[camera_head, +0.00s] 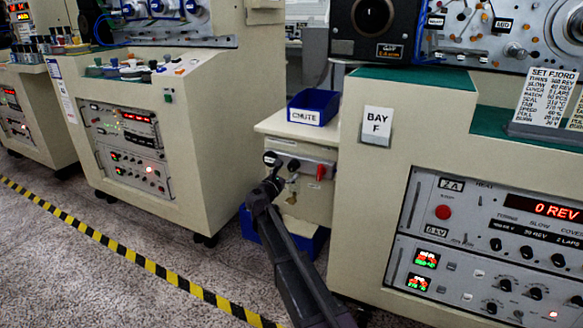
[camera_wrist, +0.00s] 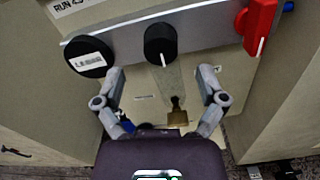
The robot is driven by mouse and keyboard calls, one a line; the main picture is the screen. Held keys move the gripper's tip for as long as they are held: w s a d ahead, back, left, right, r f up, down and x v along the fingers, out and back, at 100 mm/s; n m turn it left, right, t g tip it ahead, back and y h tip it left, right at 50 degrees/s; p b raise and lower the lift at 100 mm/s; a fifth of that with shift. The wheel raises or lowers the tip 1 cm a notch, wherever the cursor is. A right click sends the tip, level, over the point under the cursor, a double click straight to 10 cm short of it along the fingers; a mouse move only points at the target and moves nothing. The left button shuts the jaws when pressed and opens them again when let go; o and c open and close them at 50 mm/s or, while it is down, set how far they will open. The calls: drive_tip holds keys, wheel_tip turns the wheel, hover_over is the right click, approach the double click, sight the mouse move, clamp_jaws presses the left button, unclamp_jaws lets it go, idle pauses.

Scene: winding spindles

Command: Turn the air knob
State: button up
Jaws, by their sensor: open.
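A black round knob (camera_wrist: 160,43) with a white pointer line sits on a grey metal strip in the upper middle of the wrist view. Its pointer is aimed down. I cannot read a label naming it as the air knob. In the head view the knob (camera_head: 293,165) is small, on the panel under the blue bin. My gripper (camera_wrist: 162,76) is open and empty, with its grey fingers spread below and to either side of the knob, apart from it. In the head view my gripper (camera_head: 273,181) is at the left of this panel, its fingers hard to make out.
A black disc with a white label (camera_wrist: 90,57) is left of the knob, and a red lever (camera_wrist: 258,28) is at the right. A brass fitting (camera_wrist: 177,116) hangs below. A blue bin marked CHUTE (camera_head: 313,107) stands above. The BAY F cabinet (camera_head: 352,220) closes off the right side.

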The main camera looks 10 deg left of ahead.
sight(291, 167)
drive_tip(key=shift+x, duration=2.7)
drive_tip(key=c, duration=1.1)
